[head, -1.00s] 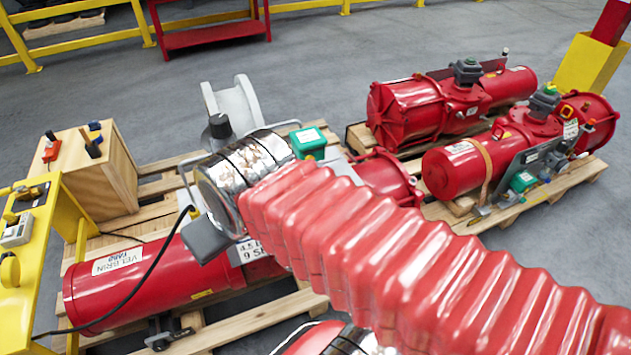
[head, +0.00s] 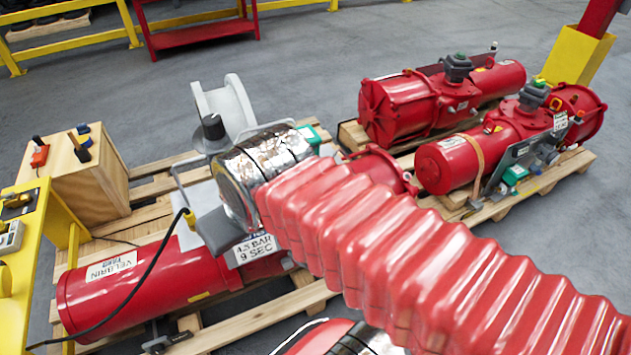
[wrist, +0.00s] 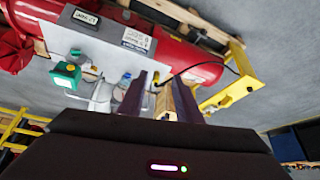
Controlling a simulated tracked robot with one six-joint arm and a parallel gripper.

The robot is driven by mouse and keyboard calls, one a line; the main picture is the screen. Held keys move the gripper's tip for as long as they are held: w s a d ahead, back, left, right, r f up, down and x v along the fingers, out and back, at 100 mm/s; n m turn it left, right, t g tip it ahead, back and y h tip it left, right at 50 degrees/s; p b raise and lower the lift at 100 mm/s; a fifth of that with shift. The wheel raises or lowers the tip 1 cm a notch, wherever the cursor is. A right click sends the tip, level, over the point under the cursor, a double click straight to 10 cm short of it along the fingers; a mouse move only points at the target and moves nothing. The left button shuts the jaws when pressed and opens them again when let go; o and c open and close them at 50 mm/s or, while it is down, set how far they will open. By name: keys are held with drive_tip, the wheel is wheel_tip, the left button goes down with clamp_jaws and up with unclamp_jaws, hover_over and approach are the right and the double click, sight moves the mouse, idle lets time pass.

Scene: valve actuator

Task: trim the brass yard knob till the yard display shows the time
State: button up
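My gripper (wrist: 158,90) shows in the wrist view as two dark fingers spread apart, with nothing clearly held between them. It cannot be made out in the head view, where my red bellows-covered arm fills the middle. A green box with a lit face (wrist: 66,73) is at the left of the wrist view; in the head view it is mostly hidden by my arm. A small display unit (head: 10,237) sits on the yellow stand (head: 55,215) at the left edge of the head view. I cannot pick out a brass knob for certain, nor read any display.
A red actuator cylinder (head: 150,283) lies on a wooden pallet (head: 255,316), with a sign (head: 255,248) reading 4.5 BAR 9 SEC. A wooden box (head: 88,180) stands behind it. A black cable (head: 150,257) hangs across the cylinder. More red actuators (head: 425,110) are at right.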

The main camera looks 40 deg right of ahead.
drive_tip(key=o, duration=0.3)
drive_tip(key=shift+w+d, duration=0.15)
drive_tip(key=shift+w, duration=0.05)
drive_tip(key=shift+o, duration=1.2)
drive_tip(key=w+d+f+h, duration=0.1)
drive_tip(key=w+d+f, duration=0.1)
drive_tip(key=w+d, duration=0.2)
drive_tip(key=w+d+f+t, duration=0.1)
drive_tip(key=w+d+f, duration=0.1)
drive_tip(key=w, duration=0.3)
drive_tip(key=shift+w+d+f+h, duration=0.25)
drive_tip(key=shift+d+f+h, duration=0.15)
drive_tip(key=shift+d, duration=0.5)
drive_tip(key=w+d+f+t+h, duration=0.1)
drive_tip(key=w+d+f+t, duration=0.1)
drive_tip(key=w+d+f, duration=0.65)
drive_tip(key=s+d+f+t+h, duration=0.1)
drive_tip(key=s+d+f+t, duration=0.1)
drive_tip(key=d+f, duration=0.5)
drive_tip(key=s+d+f+t+h, duration=0.1)
drive_tip(key=s+d+f+h, duration=0.1)
drive_tip(key=s+d+f, duration=0.2)
drive_tip(key=d+f, duration=0.2)
drive_tip(key=d, duration=0.2)
drive_tip(key=shift+s+f+t, duration=0.15)
drive_tip(key=shift+f+t, duration=0.25)
drive_tip(key=x, duration=1.4)
drive_tip(key=shift+d+r, duration=0.1)
